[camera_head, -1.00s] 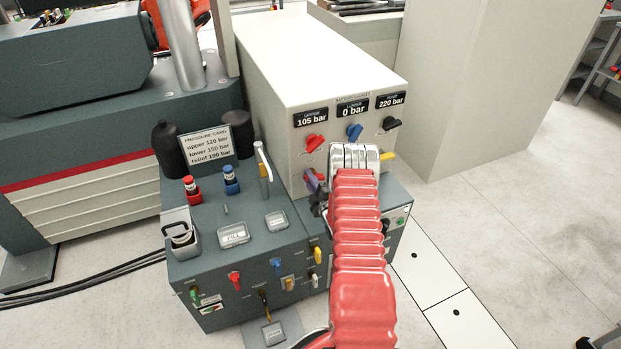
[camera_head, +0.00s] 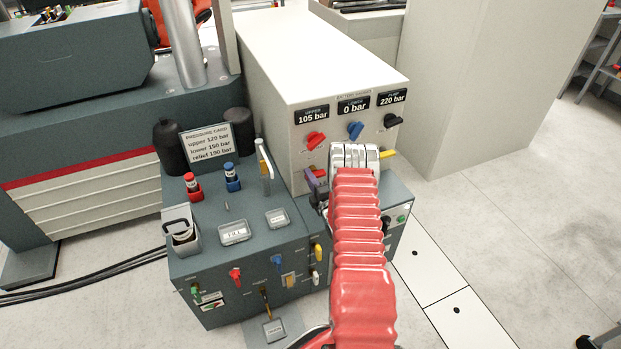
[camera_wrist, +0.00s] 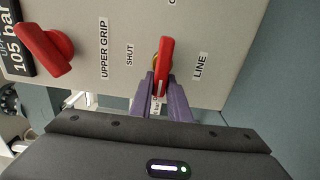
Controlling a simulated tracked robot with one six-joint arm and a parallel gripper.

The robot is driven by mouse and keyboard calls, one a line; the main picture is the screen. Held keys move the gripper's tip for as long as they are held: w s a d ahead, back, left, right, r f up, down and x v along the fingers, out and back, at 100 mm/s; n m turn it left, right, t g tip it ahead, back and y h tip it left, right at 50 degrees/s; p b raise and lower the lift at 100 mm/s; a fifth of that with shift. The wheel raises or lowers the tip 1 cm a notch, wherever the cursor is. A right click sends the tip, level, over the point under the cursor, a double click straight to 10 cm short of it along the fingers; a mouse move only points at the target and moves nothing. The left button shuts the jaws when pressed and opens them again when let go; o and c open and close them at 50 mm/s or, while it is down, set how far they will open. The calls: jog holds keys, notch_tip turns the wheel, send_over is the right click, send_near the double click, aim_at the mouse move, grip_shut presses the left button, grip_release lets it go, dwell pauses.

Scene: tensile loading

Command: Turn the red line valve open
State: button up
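The red line valve handle (camera_wrist: 165,58) sits on the pale panel beside the LINE label (camera_wrist: 201,66) in the wrist view. Its brass-coloured hub shows at its left edge. The SHUT label lies to its left. My gripper (camera_wrist: 162,88) has purple fingers on both sides of the handle's lower end, with no clear gap, so it looks shut on it. In the head view, my gripper (camera_head: 315,178) is at the front of the pale cabinet, and my red arm hides much of this area.
A red upper grip knob (camera_wrist: 45,50) is left of the handle in the wrist view. Blue (camera_head: 355,130) and black (camera_head: 393,121) knobs sit on the same cabinet. A dark grey bench (camera_head: 215,260) with levers and bottles stands left of my arm.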

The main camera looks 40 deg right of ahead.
jog(key=o, duration=0.4)
jog(key=shift+f, duration=0.1)
jog(key=shift+o, duration=0.2)
jog(key=shift+s, duration=0.15)
jog(key=v, duration=1.3)
jog(key=shift+s+a, duration=0.2)
jog(key=shift+s, duration=0.05)
